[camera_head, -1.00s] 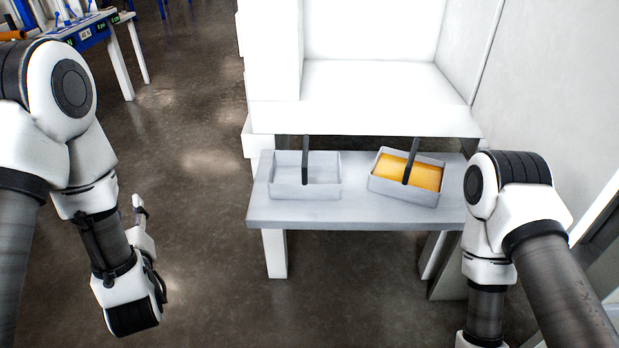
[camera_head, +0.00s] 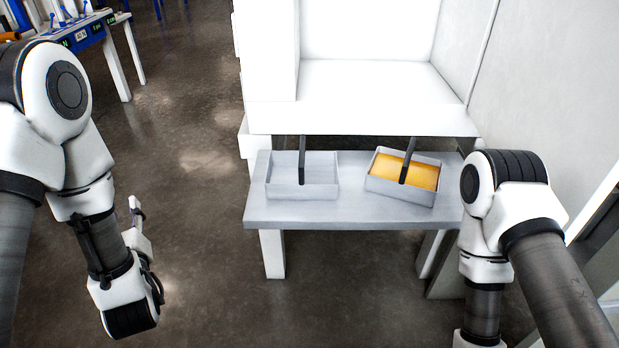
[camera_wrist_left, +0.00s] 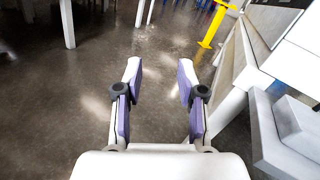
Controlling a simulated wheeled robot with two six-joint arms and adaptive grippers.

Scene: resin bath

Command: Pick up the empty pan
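The empty pan (camera_head: 318,188) is a grey rectangular tray with a dark upright handle (camera_head: 302,160). It stands on the left part of a grey bench (camera_head: 350,213). My left gripper (camera_head: 140,215) hangs over the floor, left of the bench and apart from the pan. In the left wrist view my left gripper (camera_wrist_left: 158,75) is open with nothing between its purple-padded fingers. A grey pan edge (camera_wrist_left: 298,125) shows at the right of that view. My right arm (camera_head: 482,240) stands at the right end of the bench, and its gripper is out of the picture.
A second pan (camera_head: 395,196) with orange contents (camera_head: 412,172) and a dark handle stands at the right on the bench. A white cabinet (camera_head: 380,90) rises behind the bench. A blue and white table (camera_head: 95,35) is far left. The floor left of the bench is clear.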

